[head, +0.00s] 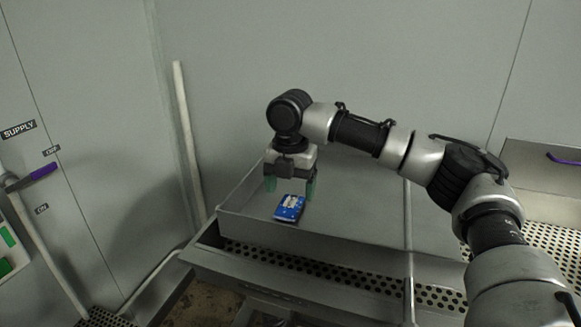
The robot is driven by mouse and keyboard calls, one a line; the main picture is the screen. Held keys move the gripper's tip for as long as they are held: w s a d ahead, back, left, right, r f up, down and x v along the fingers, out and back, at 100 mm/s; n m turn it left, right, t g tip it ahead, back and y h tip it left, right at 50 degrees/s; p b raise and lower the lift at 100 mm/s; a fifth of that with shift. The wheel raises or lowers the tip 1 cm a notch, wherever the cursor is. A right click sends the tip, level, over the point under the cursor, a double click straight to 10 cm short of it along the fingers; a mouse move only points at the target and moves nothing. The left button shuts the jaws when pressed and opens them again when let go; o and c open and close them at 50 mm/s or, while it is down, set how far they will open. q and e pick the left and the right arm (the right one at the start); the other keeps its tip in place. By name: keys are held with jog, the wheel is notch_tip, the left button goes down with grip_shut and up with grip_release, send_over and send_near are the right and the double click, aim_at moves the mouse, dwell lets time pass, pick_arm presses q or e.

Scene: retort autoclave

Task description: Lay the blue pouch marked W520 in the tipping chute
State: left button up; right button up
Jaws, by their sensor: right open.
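The blue pouch (289,208) with a pale label lies in the grey metal chute (340,234), near its left end. Its marking is too small to read. My right gripper (291,187) points down just above and behind the pouch, with its greenish fingers spread apart to either side. It is open, and nothing shows between its fingers. My left gripper is not in view.
A perforated metal grating (340,280) runs in front of the chute. On the left wall are a SUPPLY label (19,130) and a purple-handled lever (44,171). A pale upright pole (187,140) stands behind the chute's left end. A purple handle (563,159) is at the far right.

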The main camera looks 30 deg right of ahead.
aim_at(290, 202)
notch_tip(290, 202, up, 8)
jog(key=b, duration=0.1)
jog(key=shift+r+b, duration=0.2)
jog(key=shift+b, duration=0.2)
